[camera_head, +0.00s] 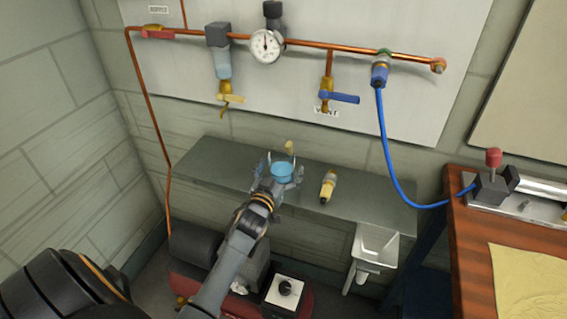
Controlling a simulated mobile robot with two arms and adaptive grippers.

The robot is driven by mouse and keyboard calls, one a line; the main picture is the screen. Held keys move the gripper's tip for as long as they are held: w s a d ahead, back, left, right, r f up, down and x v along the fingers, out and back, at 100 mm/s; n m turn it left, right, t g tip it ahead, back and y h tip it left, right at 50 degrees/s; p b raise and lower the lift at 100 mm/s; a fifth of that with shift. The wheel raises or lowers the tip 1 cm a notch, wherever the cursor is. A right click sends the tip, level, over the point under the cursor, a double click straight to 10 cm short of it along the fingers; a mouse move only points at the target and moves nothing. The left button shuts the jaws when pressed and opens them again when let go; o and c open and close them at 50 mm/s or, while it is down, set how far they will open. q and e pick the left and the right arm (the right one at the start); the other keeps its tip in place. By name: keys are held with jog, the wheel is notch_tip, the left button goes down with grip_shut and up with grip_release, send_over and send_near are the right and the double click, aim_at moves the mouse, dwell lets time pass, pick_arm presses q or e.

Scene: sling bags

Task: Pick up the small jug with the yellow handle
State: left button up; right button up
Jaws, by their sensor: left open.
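A small light-blue cup-shaped vessel (283,171), which looks like the jug, is on or just above the grey shelf below the pipe panel. A small yellow piece (289,147) shows just behind it; it may be its handle, but I cannot tell if they are joined. My left gripper (280,176) is open, its fingers on either side of the blue vessel. The gripper hides the vessel's lower part, and I cannot tell whether the fingers touch it. My right gripper is not in view.
A yellow-and-dark fitting (328,186) lies on the grey shelf (375,205), right of the vessel. Valves, a gauge (266,47) and copper pipes are above. A blue hose (387,150) hangs at right. A white bin (376,244) is at the shelf's front. The shelf's left part is clear.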

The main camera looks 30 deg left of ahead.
pick_arm(q)
jog(key=c, duration=1.4)
